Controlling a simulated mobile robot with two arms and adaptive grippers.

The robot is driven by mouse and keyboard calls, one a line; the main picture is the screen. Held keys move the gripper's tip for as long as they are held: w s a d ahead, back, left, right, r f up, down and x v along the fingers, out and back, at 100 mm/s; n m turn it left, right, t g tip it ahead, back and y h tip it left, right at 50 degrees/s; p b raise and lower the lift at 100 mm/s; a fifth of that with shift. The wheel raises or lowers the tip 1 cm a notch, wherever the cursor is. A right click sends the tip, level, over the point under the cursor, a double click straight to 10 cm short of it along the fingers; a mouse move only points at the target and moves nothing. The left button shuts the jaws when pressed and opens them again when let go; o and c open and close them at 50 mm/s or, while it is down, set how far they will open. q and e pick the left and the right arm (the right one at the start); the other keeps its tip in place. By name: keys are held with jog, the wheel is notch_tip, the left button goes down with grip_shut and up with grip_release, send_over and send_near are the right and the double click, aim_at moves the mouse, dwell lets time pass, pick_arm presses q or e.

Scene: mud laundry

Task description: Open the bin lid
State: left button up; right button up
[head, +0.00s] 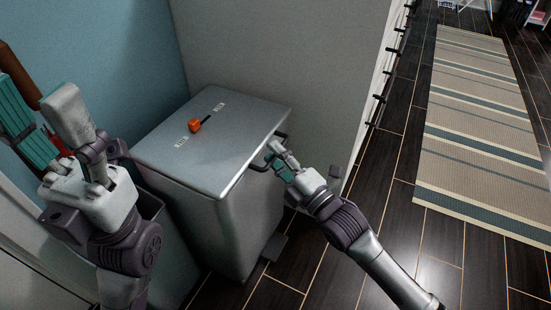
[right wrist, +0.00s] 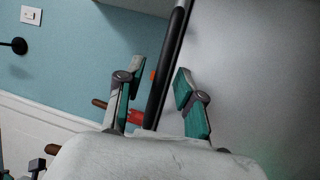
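The bin (head: 235,215) is a grey metallic box against the wall in the head view. Its flat lid (head: 225,125) lies shut on top, with a small orange block and two white labels on it. A black bar handle (head: 257,166) runs along the lid's right edge; it also shows in the right wrist view (right wrist: 168,70). My right gripper (head: 277,158) is at this handle. In the right wrist view its fingers (right wrist: 160,90) are apart, with the bar between them and gaps visible. My left gripper (head: 75,120) is raised left of the bin; its finger opening is unclear.
A grey panel (head: 285,50) stands behind the bin, with a row of black hooks or handles at its right side. A dark pedal-like piece (head: 274,246) sits low at the bin's front. A striped rug (head: 480,130) lies on the dark floor to the right, which is clear.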

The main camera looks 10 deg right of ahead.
jog(key=shift+w+a, duration=0.15)
grip_shut()
jog(key=shift+r, duration=0.15)
dwell(0.4)
